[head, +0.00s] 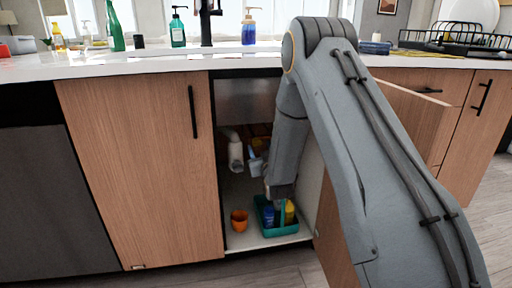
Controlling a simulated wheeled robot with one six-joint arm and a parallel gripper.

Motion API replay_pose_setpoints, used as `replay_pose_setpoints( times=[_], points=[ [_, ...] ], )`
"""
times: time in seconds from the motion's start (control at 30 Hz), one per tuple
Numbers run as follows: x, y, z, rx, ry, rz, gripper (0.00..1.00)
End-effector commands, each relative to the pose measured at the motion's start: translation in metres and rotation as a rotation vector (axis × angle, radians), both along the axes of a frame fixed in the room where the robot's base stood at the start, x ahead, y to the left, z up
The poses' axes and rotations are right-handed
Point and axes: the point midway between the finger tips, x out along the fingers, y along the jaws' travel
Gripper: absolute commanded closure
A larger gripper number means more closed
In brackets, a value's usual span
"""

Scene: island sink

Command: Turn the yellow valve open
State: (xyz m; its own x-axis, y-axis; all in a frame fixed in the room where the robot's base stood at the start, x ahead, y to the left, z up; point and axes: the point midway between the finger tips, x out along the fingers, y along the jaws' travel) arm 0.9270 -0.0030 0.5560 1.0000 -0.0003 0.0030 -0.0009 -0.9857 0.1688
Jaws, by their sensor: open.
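My arm reaches down into the open cabinet (234,190) under the sink. My gripper (270,186) is at its lower end, open, above the teal caddy (263,230); its fingers are too small and covered to make out clearly. I cannot pick out the yellow valve in this view; my arm covers the right part of the cabinet's inside. A white drain pipe (235,152) hangs at the left inside. A small white and blue thing (256,165) and a reddish-brown patch (262,130) show beside my arm.
The caddy holds a blue bottle (268,216) and a yellow bottle (289,212). An orange cup (239,220) stands left of it on the cabinet floor. The open door (333,225) is at the right, partly behind my arm. Bottles and a dish rack (455,40) stand on the counter (150,62).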

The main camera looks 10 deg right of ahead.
Motion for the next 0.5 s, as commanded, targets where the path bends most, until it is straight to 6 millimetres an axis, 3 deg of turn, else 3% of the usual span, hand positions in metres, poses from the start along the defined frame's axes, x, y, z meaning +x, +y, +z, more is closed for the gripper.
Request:
replay_pose_setpoints(
  times=[0.3, 0.5],
  points=[
    [0.047, 0.001, -0.001, 0.001, 0.000, 0.001, 0.50],
    [0.059, 0.001, -0.001, 0.001, 0.002, 0.001, 0.50]
  ],
)
